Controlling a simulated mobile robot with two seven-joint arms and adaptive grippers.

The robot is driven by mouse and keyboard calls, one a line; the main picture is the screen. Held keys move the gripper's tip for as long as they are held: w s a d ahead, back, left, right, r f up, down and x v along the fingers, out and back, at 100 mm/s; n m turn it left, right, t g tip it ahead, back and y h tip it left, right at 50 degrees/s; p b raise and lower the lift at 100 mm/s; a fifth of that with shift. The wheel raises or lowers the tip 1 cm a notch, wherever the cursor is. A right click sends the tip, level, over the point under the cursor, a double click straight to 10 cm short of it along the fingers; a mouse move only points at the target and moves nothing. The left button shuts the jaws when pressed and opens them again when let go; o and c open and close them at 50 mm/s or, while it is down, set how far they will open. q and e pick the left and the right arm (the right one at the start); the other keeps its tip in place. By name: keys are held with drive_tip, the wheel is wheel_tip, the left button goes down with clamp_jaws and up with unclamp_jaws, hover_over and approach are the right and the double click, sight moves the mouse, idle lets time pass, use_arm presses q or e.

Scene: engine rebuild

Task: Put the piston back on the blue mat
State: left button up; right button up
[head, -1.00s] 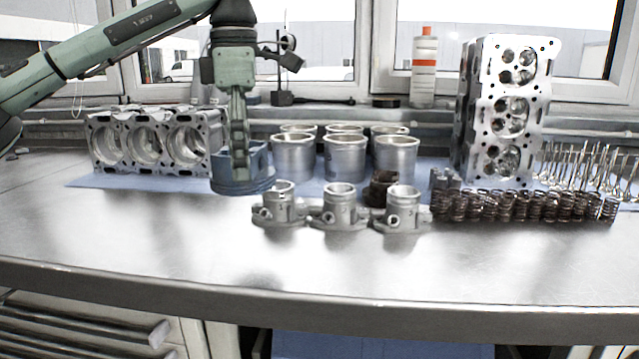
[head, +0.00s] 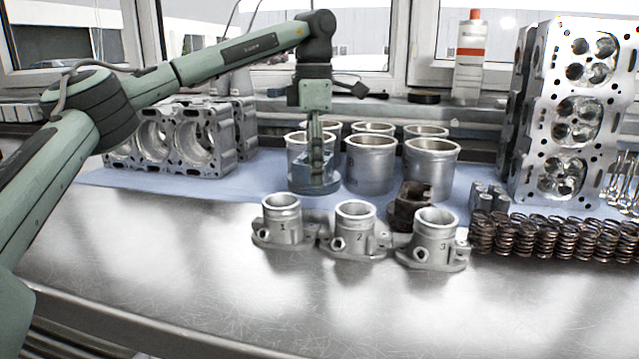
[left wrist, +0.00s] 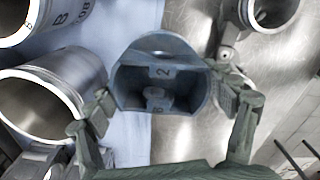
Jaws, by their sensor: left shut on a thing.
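The piston (head: 297,178) is a grey-blue cup in my left gripper (head: 316,165). In the head view it stands out in front of the front-left silver liner and partly covers it. In the left wrist view the piston (left wrist: 158,88) shows its hollow side, marked with a 2, between the two fingers (left wrist: 165,105). The blue mat (head: 250,188) lies along the bench under the liners. In the wrist view the piston overlaps the mat's edge, with mat (left wrist: 130,25) on one side and bare metal on the other. I cannot tell whether the piston touches the mat. My right gripper is out of view.
Several silver liners (head: 372,165) stand close behind and right of the piston. Three numbered housings (head: 355,232) stand in front, with a brown part (head: 411,206) behind them. An engine block (head: 185,140) is at the left. Mat between block and piston is clear.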

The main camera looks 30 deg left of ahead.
use_arm(q)
drive_tip(key=shift+w+a+f, duration=0.1)
drive_tip(key=shift+w+f, duration=0.25)
drive_tip(key=shift+w, duration=0.25)
drive_tip(key=shift+w+f, duration=0.3)
drive_tip(key=shift+w, duration=0.25)
drive_tip(key=shift+f, duration=1.9)
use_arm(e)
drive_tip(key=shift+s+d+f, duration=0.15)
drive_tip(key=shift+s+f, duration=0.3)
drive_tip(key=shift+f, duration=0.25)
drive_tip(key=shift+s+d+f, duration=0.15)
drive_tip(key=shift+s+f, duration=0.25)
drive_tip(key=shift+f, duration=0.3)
use_arm(q)
drive_tip(key=shift+f, duration=0.15)
drive_tip(key=o, duration=1.4)
drive_tip(key=shift+s, duration=0.1)
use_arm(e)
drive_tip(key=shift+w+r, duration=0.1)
use_arm(q)
wheel_tip(320, 180, up, 11)
drive_tip(key=shift+r, duration=0.65)
